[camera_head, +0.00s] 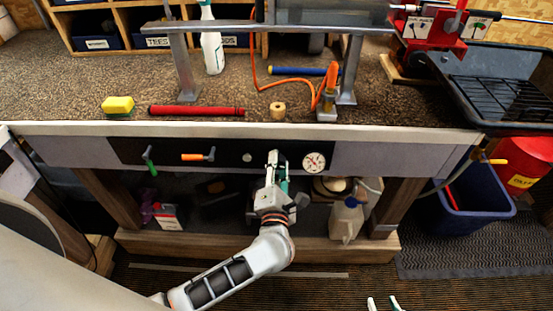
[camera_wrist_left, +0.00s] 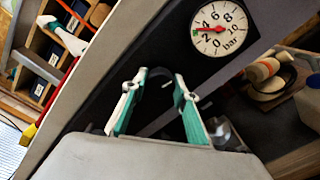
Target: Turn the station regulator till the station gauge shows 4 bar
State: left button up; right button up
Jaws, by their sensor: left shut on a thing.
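The station gauge (camera_head: 314,162) is a round white dial on the dark panel under the bench top. My left gripper (camera_head: 274,157) is at the panel just left of the gauge. In the left wrist view its fingers (camera_wrist_left: 155,95) are around the dark, rounded station regulator (camera_wrist_left: 156,77), which they partly hide. My right gripper (camera_head: 383,303) shows only two separated fingertips at the bottom edge.
The panel also has a green lever (camera_head: 150,161), an orange lever (camera_head: 198,156) and a small round knob (camera_head: 247,157). A jug (camera_head: 346,219) stands on the lower shelf. A red tube (camera_head: 197,111) and yellow sponge (camera_head: 118,105) lie on the bench.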

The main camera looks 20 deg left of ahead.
pick_arm(q)
jog(key=m+p, duration=0.3)
jog(key=shift+r, duration=0.1)
jog(key=shift+m+p, duration=0.3)
jog(key=shift+p, duration=0.1)
pick_arm(e)
notch_tip(320, 180, up, 6)
jog(key=w, duration=0.1)
jog(key=shift+w+r+t, duration=0.15)
jog(key=shift+w+t, duration=0.15)
jog(key=shift+w, duration=0.05)
jog(key=shift+s+d+f, duration=0.15)
jog(key=shift+f, duration=0.15)
pick_arm(q)
jog(key=o, duration=1.1)
pick_arm(e)
jog(key=shift+r, duration=0.15)
pick_arm(q)
jog(key=shift+s, duration=0.15)
